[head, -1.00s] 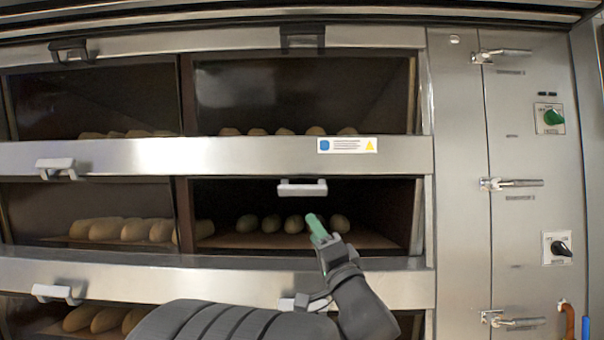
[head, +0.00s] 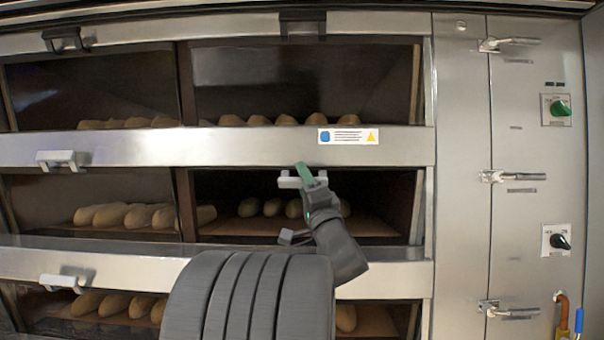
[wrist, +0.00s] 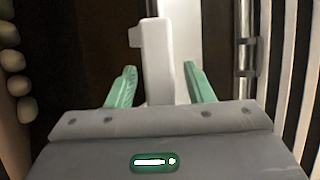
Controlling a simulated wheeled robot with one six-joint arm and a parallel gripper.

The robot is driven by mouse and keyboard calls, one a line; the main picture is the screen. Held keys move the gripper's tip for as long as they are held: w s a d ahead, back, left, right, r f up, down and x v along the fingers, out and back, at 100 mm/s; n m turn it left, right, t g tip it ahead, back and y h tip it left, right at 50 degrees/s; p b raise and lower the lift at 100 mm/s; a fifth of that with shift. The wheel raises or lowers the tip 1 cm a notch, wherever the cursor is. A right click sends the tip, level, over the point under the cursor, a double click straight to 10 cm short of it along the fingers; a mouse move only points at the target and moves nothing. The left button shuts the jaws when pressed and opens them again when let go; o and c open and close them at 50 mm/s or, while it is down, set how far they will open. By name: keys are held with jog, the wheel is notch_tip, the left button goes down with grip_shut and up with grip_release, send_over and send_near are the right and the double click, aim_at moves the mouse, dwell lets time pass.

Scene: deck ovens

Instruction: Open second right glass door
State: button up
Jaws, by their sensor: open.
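The second right oven opening (head: 375,200) is dark inside, with several loaves (head: 273,207) on its deck. Its pale grey handle (head: 289,182) sits just below the steel band, at the top of the opening. I cannot tell how far its glass is tilted. My gripper (head: 304,172) is at this handle, its green fingers overlapping it in the head view. In the wrist view, the handle (wrist: 156,62) stands between the two open fingers of my gripper (wrist: 160,86), with a gap on each side. My arm hides part of the lower deck.
A steel band (head: 240,147) with a warning label (head: 348,136) runs above the opening. Other handles sit at left (head: 62,160) and at the top (head: 302,24). A steel panel with latches (head: 515,176) and knobs (head: 560,241) stands at right.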

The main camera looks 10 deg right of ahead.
jog(key=shift+w+a+r, duration=0.2)
jog(key=shift+w+r, duration=0.2)
jog(key=shift+w, duration=0.05)
grip_shut()
jog(key=shift+r, duration=0.1)
